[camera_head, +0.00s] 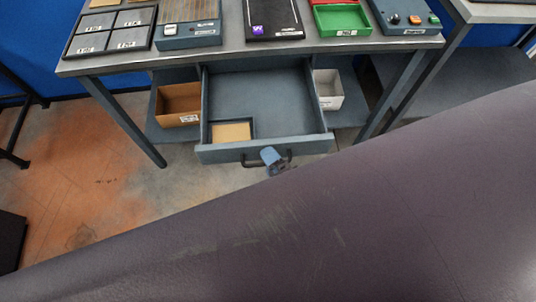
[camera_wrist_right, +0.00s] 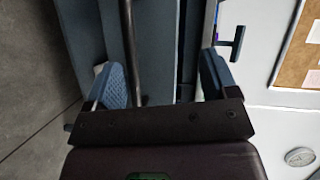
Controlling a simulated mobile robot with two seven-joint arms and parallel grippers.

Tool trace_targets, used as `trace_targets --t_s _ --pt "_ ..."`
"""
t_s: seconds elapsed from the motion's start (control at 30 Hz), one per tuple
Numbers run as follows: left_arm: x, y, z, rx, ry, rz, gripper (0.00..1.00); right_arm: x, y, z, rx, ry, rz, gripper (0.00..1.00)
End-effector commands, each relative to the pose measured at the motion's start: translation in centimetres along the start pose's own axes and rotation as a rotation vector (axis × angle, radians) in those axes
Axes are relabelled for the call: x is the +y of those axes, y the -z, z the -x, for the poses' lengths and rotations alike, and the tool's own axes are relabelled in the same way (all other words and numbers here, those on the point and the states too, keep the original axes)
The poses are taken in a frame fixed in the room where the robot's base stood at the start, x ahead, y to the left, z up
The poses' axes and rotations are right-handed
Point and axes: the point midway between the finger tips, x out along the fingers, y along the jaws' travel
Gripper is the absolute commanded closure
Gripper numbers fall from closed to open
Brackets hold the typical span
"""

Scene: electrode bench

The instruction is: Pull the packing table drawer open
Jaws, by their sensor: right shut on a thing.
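The packing table's blue-grey drawer (camera_head: 265,95) stands pulled out below the tabletop in the head view, its inside showing. Its front panel (camera_head: 222,153) faces me and carries a dark bar handle (camera_head: 250,163). My right gripper (camera_head: 271,157) is at the middle of this handle, partly hidden by my own arm. My left gripper is not in view.
A small tan-bottomed tray (camera_head: 231,131) lies in the drawer's front left corner. A brown bin (camera_head: 178,104) and a white bin (camera_head: 328,88) flank the drawer. The tabletop (camera_head: 240,49) holds several trays and devices. My arm covers the lower head view. Floor is free at left.

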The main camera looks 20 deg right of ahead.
Motion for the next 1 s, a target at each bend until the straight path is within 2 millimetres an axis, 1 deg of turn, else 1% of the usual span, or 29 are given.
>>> trace_targets --t_s 0.03,0.17,0.2,0.23,0.27,0.3,1.0 --pt "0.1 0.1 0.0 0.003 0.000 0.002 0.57 -0.6 0.0 0.2 0.004 0.015 0.002 0.42" --pt "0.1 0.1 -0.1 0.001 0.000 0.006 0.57 -0.4 -0.1 0.9 0.004 0.015 0.000 0.48" --pt "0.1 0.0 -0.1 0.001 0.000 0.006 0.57 -0.3 -0.1 1.1 0.004 0.015 0.000 0.51" --pt "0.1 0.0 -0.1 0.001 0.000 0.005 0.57 -0.3 -0.1 1.2 0.004 0.015 0.000 0.56" --pt "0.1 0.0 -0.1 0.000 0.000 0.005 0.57 -0.2 -0.1 1.4 0.003 0.015 0.000 0.72" --pt "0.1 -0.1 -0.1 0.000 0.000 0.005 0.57 -0.1 -0.1 1.6 0.003 0.015 -0.001 0.78" --pt "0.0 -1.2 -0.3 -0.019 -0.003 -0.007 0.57 1.7 -0.5 5.5 -0.001 0.003 -0.004 0.78"
